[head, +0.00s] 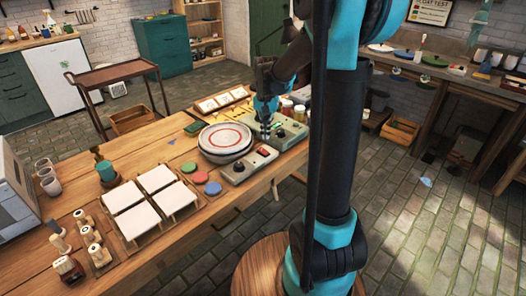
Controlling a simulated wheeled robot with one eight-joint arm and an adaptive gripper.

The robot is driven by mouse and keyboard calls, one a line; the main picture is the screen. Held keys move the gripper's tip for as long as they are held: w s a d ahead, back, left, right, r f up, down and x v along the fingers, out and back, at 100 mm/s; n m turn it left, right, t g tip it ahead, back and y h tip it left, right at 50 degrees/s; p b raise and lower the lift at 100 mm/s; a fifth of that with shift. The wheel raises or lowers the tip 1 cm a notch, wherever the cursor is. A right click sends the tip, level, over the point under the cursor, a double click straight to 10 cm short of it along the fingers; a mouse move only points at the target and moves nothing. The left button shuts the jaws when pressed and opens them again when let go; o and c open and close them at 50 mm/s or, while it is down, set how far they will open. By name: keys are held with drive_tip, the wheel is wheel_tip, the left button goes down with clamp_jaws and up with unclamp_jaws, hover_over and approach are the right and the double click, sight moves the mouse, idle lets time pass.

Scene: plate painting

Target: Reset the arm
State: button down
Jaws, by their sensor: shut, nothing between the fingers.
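My gripper (265,130) hangs at the right end of the wooden workbench, pointing down, just right of a round plate. It is shut with nothing visible in it. The plate (225,138) is white with a red ring and rests on a dark turntable-like base (222,158). My black and teal arm rises at the right and hides part of the bench end. Whether the fingertips touch the control box below them is too small to tell.
A green control box (289,136) and a smaller box (249,164) with a red button stand beside the plate. White tiles (155,179), coloured discs (201,177), stamps (87,234) and cups (48,180) cover the bench's left half. A brown cart (113,74) stands behind.

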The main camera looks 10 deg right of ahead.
drive_tip(key=s+d+f+n+t, duration=0.2)
drive_tip(key=s+f, duration=0.1)
drive_tip(key=s, duration=0.8)
drive_tip(key=s+d+f+n+t, duration=0.2)
drive_tip(key=s+f, duration=0.2)
drive_tip(key=s, duration=0.7)
drive_tip(key=shift+f+n, duration=0.15)
drive_tip(key=shift+n, duration=0.25)
